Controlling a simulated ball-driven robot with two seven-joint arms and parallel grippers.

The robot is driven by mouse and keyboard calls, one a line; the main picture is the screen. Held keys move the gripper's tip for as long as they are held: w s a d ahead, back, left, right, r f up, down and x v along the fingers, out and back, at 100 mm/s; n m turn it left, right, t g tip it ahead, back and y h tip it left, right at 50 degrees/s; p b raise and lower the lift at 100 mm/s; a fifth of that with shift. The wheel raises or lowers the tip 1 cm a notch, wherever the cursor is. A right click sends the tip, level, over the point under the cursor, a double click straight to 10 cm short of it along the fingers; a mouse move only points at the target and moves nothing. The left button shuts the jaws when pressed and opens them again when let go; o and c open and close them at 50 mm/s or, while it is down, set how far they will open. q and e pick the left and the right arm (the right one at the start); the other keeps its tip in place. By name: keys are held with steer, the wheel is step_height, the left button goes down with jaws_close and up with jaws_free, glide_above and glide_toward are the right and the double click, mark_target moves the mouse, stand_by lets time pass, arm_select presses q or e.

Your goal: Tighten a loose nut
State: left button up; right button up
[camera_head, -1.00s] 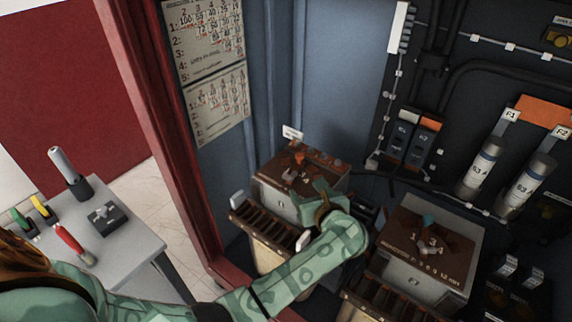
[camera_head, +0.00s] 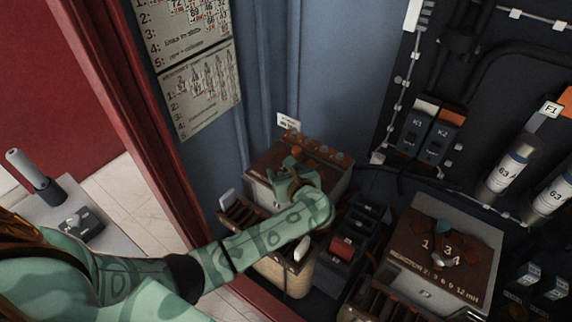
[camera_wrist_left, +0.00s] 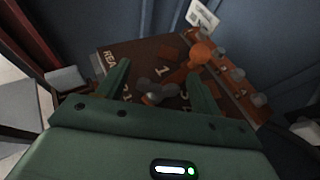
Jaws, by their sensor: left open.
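My left gripper (camera_head: 293,172) is over the brown top board of the left reactor box (camera_head: 328,160). In the left wrist view the green fingers of the left gripper (camera_wrist_left: 158,74) are spread apart, pointing at the board (camera_wrist_left: 125,52). A grey wing-shaped nut (camera_wrist_left: 156,92) lies between and below the fingers; I see no contact. An orange link (camera_wrist_left: 201,54) with a rounded end is just beyond the right finger. Whether the nut is loose cannot be told. My right gripper is not in view.
A second reactor box (camera_head: 410,275) with a numbered brown board stands at the right. A dark panel with modules (camera_head: 423,138) and cables is behind. The red cabinet frame (camera_head: 160,150) is at the left. A grey side table (camera_head: 105,240) stands outside.

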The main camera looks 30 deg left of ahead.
arm_select(q)
steer(key=c, duration=1)
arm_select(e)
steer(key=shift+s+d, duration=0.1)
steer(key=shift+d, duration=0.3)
